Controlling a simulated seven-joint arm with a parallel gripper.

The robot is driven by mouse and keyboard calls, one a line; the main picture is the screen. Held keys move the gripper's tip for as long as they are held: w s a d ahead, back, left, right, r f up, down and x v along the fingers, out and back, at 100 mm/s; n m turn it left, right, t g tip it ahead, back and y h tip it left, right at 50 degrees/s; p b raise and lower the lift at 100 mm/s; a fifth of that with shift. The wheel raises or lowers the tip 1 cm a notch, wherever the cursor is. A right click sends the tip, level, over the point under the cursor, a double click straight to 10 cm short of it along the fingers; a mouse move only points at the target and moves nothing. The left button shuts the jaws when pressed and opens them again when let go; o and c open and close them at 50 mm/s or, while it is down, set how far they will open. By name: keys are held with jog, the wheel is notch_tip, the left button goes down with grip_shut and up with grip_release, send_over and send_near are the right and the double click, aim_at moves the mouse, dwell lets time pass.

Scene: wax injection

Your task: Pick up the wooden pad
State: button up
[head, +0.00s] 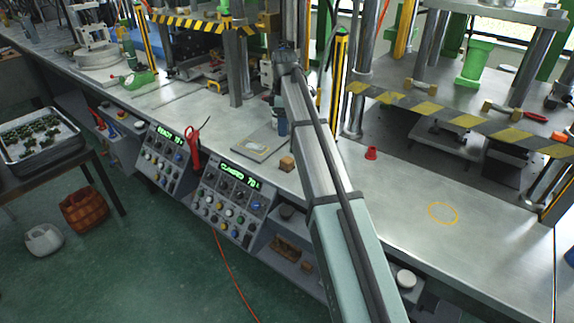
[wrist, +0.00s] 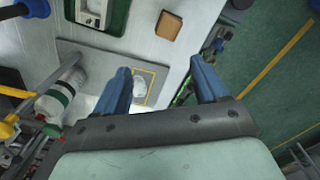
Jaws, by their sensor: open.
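The wooden pad is a small brown block (head: 287,162) on the metal bench top, near its front edge and just left of my arm in the head view. In the wrist view the wooden pad (wrist: 167,25) lies at the top, beyond my fingertips and between their lines. My gripper (wrist: 160,66) is open, with two blue fingers spread apart and nothing between them. It is apart from the pad.
A grey plate (head: 249,146) lies left of the pad. Press columns rise behind; control panels (head: 227,198) sit below the front edge.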

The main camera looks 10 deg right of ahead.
jog(key=s+n, duration=0.2)
jog(key=n, duration=0.9)
send_over(287, 159)
jog(key=f, duration=0.9)
jog(key=shift+a, duration=0.2)
jog(key=shift+s+d+f, duration=0.1)
jog(key=shift+f, duration=1.25)
jog(key=shift+d+f, duration=0.1)
jog(key=shift+f, duration=1.2)
jog(key=shift+c, duration=0.3)
jog(key=c, duration=1)
jog(key=shift+r, duration=0.2)
